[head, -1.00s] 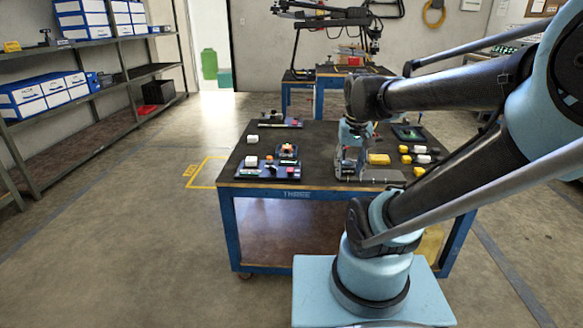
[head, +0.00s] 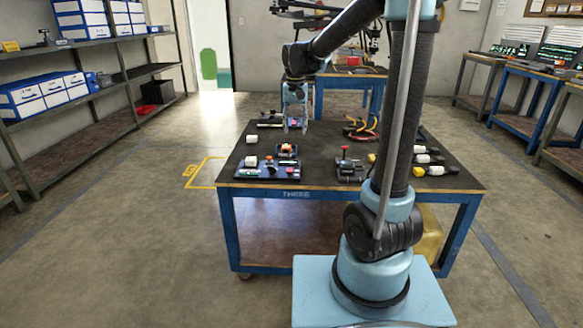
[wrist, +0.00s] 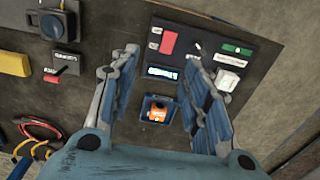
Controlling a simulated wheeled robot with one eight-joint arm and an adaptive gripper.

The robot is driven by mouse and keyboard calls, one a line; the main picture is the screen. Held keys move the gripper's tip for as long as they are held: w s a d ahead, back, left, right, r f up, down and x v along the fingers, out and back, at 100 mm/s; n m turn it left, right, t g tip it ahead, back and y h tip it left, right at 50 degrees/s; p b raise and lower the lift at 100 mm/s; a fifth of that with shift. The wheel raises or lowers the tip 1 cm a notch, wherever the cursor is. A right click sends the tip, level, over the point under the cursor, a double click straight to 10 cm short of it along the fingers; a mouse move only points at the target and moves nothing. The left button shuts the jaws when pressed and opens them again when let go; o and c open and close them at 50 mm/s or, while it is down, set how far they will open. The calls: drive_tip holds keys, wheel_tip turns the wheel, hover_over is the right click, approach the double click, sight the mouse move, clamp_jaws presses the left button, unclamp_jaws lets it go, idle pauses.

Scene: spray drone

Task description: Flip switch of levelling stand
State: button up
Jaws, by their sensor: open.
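My gripper (head: 295,128) is over the back left part of the table in the head view. In the wrist view its two fingers (wrist: 160,56) are apart with nothing between them. A dark panel with green, red and white parts (head: 268,168) lies at the table's front left; it also shows in the wrist view (wrist: 205,40). Behind it is a small dark unit with an orange part (head: 287,150), seen below the fingertips in the wrist view (wrist: 157,112). I cannot tell which unit is the levelling stand, and no label is readable.
The table (head: 310,140) carries a device with a red-topped lever (head: 346,165), coloured cables (head: 362,128), and white and yellow parts (head: 430,165) at the right. A white block (head: 252,139) sits at the left edge. Floor left of the table is clear.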

sight(290, 169)
drive_tip(key=f, duration=0.6)
drive_tip(key=w+a+f, duration=0.1)
drive_tip(key=f, duration=0.5)
drive_tip(key=a+f, duration=0.1)
drive_tip(key=f, duration=0.5)
drive_tip(key=shift+w+a, duration=0.1)
drive_tip(key=shift+w, duration=0.25)
drive_tip(key=shift+c, duration=0.5)
clamp_jaws()
